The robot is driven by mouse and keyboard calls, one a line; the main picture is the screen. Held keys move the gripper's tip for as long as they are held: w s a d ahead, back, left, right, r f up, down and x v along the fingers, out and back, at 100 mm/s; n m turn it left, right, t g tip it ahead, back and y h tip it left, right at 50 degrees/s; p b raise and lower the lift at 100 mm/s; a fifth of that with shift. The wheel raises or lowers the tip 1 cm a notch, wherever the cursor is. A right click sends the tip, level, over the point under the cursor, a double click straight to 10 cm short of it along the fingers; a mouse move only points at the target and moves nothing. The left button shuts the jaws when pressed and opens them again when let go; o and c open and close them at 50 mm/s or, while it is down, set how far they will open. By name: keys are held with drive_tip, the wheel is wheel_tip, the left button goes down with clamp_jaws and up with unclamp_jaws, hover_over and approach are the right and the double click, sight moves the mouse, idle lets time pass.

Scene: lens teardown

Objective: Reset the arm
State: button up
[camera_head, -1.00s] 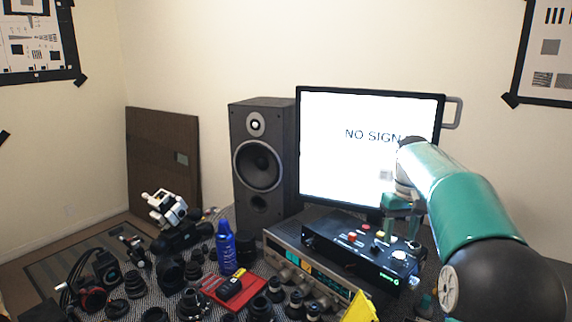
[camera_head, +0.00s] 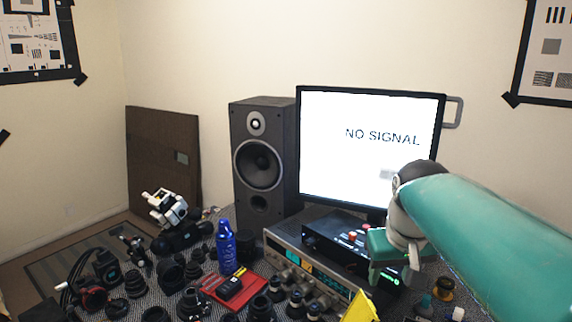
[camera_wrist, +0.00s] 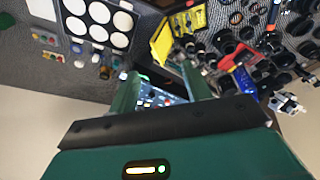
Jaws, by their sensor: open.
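My arm reaches in from the right in the head view. My green gripper (camera_head: 388,278) hangs in front of the black control box (camera_head: 335,240) and hides its right part. In the wrist view my gripper (camera_wrist: 160,82) has its two green fingers apart with no object held between them. The box's coloured buttons show in the gap between the fingers, beyond the tips. I cannot tell the exact height of the fingertips over the box.
A monitor (camera_head: 365,165) reading "NO SIGNAL" and a speaker (camera_head: 262,160) stand behind. A blue bottle (camera_head: 226,250), a red tray (camera_head: 222,296) and several lens parts crowd the table at left. A yellow object (camera_head: 360,308) stands near the front.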

drive_tip(key=s+a+f+t, duration=0.1)
drive_tip(key=s+f, duration=0.2)
drive_tip(key=s, duration=0.4)
drive_tip(key=s+a+f+t, duration=0.1)
drive_tip(key=s+a+f, duration=0.1)
drive_tip(key=s+f, duration=0.2)
drive_tip(key=s, duration=0.3)
drive_tip(key=shift+a+f+m, duration=0.25)
drive_tip(key=shift+m, duration=0.05)
